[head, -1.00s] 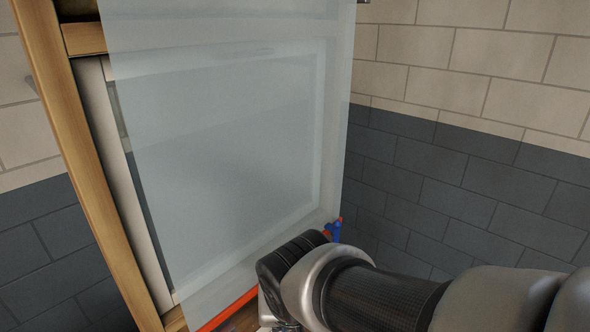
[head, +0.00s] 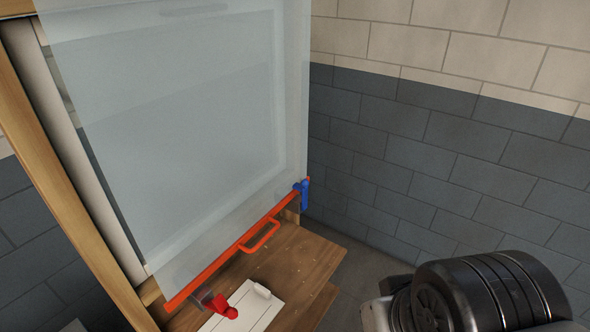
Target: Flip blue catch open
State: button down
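The blue catch (head: 304,194) sits at the right end of the orange bottom rail (head: 225,250) of a translucent panel (head: 190,130). It stands roughly upright at the panel's lower right corner, with a small red-orange tip above it. Whether it is latched is too small to tell. My arm's dark wrist (head: 480,295) is at the lower right, well apart from the catch. My gripper's fingers are outside the picture.
An orange handle (head: 262,237) sticks out from the rail. A red catch (head: 222,306) is at its left end. Below are a wooden shelf (head: 310,255) and a white board (head: 245,310). A wooden post (head: 70,190) stands left. Tiled wall (head: 420,150) lies behind; space between catch and wrist is clear.

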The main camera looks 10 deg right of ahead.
aim_at(302, 187)
jog(key=i+l+u, duration=0.4)
jog(key=l, duration=0.25)
jog(key=i+l+u, duration=0.45)
jog(key=l, duration=0.3)
jog(key=i+l+u, duration=0.2)
jog(key=l, duration=0.2)
jog(key=i+l, duration=0.1)
jog(key=i, duration=0.35)
jog(key=u, duration=0.05)
